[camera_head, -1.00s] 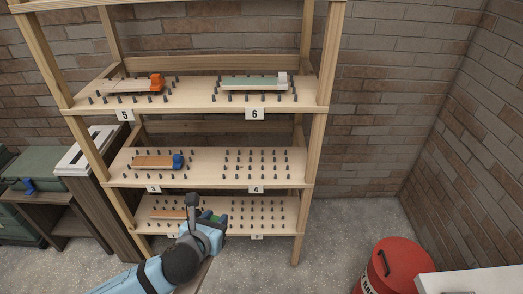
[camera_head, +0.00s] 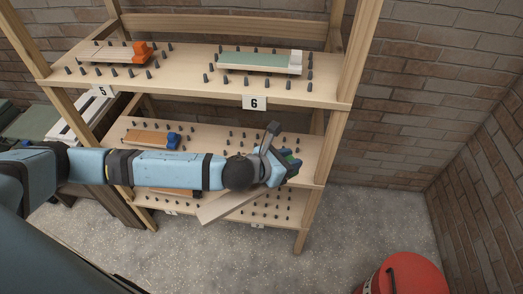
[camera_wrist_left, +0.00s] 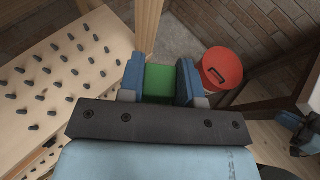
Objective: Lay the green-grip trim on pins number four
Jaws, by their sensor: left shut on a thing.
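My left gripper (camera_head: 285,165) is shut on the green grip of the trim; the green block (camera_wrist_left: 159,82) shows between the blue fingers in the left wrist view. A pale board (camera_head: 228,204), apparently the trim's body, slants down to the left below my forearm. The gripper is in front of the right part of the middle shelf. The pins on that part (camera_head: 250,139), bay four, stand bare where they show; my arm hides their front and the number plate.
The upper shelf holds an orange-grip trim (camera_head: 115,53) and a white-grip trim (camera_head: 262,62). A blue-grip trim (camera_head: 150,138) lies left on the middle shelf. A wooden post (camera_head: 335,130) edges the rack at right. A red bin (camera_head: 405,275) stands on the floor at right.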

